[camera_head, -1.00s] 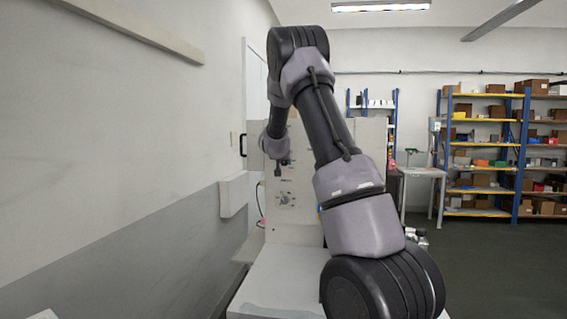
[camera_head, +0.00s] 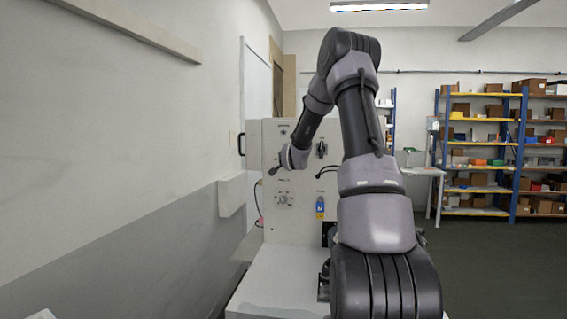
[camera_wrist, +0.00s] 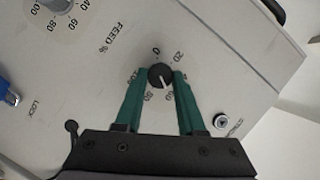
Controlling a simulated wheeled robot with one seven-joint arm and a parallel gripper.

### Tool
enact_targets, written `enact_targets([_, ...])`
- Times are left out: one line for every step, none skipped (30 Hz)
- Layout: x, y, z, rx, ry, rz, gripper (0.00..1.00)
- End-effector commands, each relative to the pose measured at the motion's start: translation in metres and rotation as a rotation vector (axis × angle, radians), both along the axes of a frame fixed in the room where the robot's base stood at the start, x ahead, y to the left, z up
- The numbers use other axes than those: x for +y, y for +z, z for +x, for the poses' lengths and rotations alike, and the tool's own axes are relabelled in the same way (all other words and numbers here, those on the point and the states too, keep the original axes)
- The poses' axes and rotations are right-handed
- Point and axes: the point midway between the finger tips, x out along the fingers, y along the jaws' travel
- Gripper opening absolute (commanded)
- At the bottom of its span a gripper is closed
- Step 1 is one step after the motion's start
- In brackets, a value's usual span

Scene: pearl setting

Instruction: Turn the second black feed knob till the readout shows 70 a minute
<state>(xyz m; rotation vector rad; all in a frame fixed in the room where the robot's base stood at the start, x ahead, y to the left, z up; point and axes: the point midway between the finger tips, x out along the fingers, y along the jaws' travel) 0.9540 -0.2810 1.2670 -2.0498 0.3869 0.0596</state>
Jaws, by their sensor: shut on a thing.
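In the wrist view a round black knob (camera_wrist: 160,76) with a white pointer sits on the pale panel (camera_wrist: 215,55). My gripper (camera_wrist: 160,78) has its two green fingers shut on the knob, one on each side. The pointer aims down and slightly right, towards a mark that looks like 60; the fingers hide part of the scale. The words FEED % are printed beside it. Another knob (camera_wrist: 58,4) with its own scale shows at the top left edge. In the head view my gripper (camera_head: 272,170) is small against the panel. I cannot make out a readout.
A blue padlock (camera_head: 320,203) with a yellow tag hangs on the panel, right of my gripper. A black rotary handle (camera_head: 321,149) is above it. A wall box (camera_head: 231,194) is at the left. Shelves (camera_head: 485,150) stand far off at the right.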

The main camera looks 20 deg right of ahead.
Motion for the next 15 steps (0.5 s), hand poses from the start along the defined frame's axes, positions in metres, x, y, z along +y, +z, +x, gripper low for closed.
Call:
enact_targets([-0.0023, -0.0025, -0.0009, -0.022, -0.003, 0.037, 0.0])
enact_targets([-0.0021, -0.0026, -0.0009, -0.037, -0.002, 0.061, 0.0])
enact_targets([-0.0022, -0.0027, -0.001, -0.058, -0.002, 0.09, 0.0])
enact_targets([-0.0023, -0.0026, -0.0009, -0.074, -0.002, 0.112, 0.0])
enact_targets([-0.002, -0.0031, -0.001, -0.088, -0.003, 0.135, 0.0])
enact_targets([-0.0023, -0.0036, -0.0011, -0.107, -0.002, 0.163, 0.0])
enact_targets([-0.0021, -0.0041, -0.0011, -0.12, -0.002, 0.184, 0.0])
enact_targets([-0.002, -0.0042, -0.0011, -0.133, -0.002, 0.203, 0.0])
enact_targets([-0.002, -0.0044, -0.0011, -0.151, -0.002, 0.229, 0.0])
enact_targets([-0.0021, -0.0043, -0.0011, -0.164, -0.002, 0.248, 0.0])
enact_targets([-0.002, -0.0046, -0.0012, -0.175, -0.003, 0.266, 0.0])
enact_targets([-0.0018, -0.0048, -0.0011, -0.19, -0.002, 0.288, 0.0])
enact_targets([-0.002, -0.0052, -0.0011, -0.2, -0.003, 0.303, 0.0])
enact_targets([-0.0022, -0.0052, -0.0011, -0.211, -0.002, 0.318, 0.0])
enact_targets([-0.0022, -0.0052, -0.0011, -0.223, -0.003, 0.336, 0.0])
